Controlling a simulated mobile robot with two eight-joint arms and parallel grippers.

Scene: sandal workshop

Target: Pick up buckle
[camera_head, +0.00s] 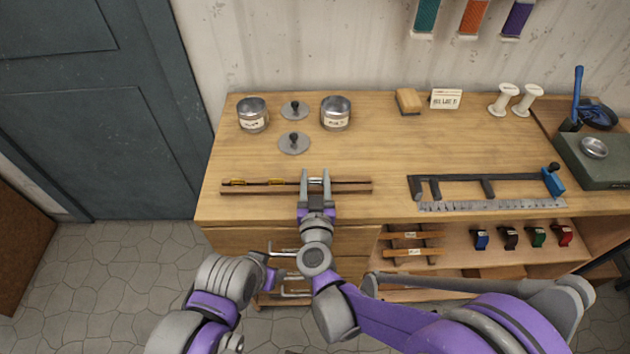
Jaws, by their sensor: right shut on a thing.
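A long dark wooden rack (345,186) lies on the left half of the workbench. Small brass-coloured buckles (279,182) sit on its left part. My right gripper (315,174) is over the right half of the rack, its two fingers pointing away from me. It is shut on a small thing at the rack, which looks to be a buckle. The fingers mostly hide it. My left gripper (274,262) is low in front of the bench by the drawer handles, and its fingers are too unclear to tell their state.
Two labelled metal tins (253,117) and two round lids (293,143) stand behind the rack. A dark frame tool (480,182) and a steel ruler (495,206) lie to the right. Below is an open shelf (460,255) with coloured items. The bench middle is clear.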

